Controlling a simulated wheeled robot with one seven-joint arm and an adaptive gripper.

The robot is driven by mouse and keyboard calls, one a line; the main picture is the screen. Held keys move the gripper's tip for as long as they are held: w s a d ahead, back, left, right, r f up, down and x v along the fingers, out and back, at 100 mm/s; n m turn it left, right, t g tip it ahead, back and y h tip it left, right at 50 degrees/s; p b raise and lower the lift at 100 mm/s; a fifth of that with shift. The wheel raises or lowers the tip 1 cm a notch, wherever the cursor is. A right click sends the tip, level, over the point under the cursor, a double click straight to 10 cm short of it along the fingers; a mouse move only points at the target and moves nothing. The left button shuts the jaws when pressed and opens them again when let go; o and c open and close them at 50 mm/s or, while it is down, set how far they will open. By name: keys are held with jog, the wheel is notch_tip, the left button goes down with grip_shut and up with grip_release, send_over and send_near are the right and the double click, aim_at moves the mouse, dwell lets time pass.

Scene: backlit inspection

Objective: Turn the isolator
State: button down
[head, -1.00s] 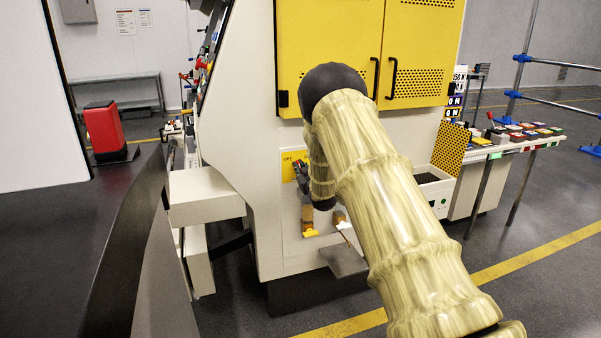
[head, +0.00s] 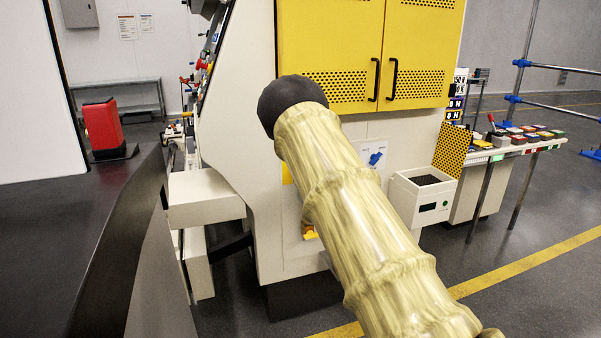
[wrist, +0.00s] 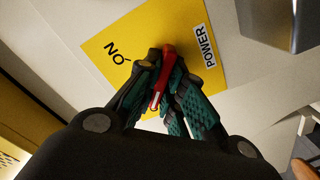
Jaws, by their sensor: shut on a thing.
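The isolator has a red handle (wrist: 164,78) on a yellow plate (wrist: 118,62) with black lettering and a white POWER label. The handle lies slanted in the wrist view, with a small white mark near its lower end. My gripper (wrist: 165,66) is shut on the handle, one dark finger with teal pads on each side. The fingers hide part of the handle and its base. In the head view only a sliver of the yellow plate (head: 287,173) shows left of my arm, which hides my gripper and the handle.
The cream machine (head: 240,130) has yellow doors (head: 345,45) above my arm. A blue knob (head: 376,159) sits on a panel to its right, near a white bin (head: 422,203). A metal box (wrist: 280,22) juts out in the wrist view. Open floor lies at the right.

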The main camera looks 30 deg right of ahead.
jog(key=shift+s+f, duration=0.1)
jog(key=shift+f, duration=0.05)
jog(key=c, duration=1.5)
grip_release()
jog(key=shift+d, duration=0.1)
jog(key=shift+c, duration=0.2)
jog(key=shift+s, duration=0.1)
jog(key=v, duration=1.1)
jog(key=shift+s, duration=0.4)
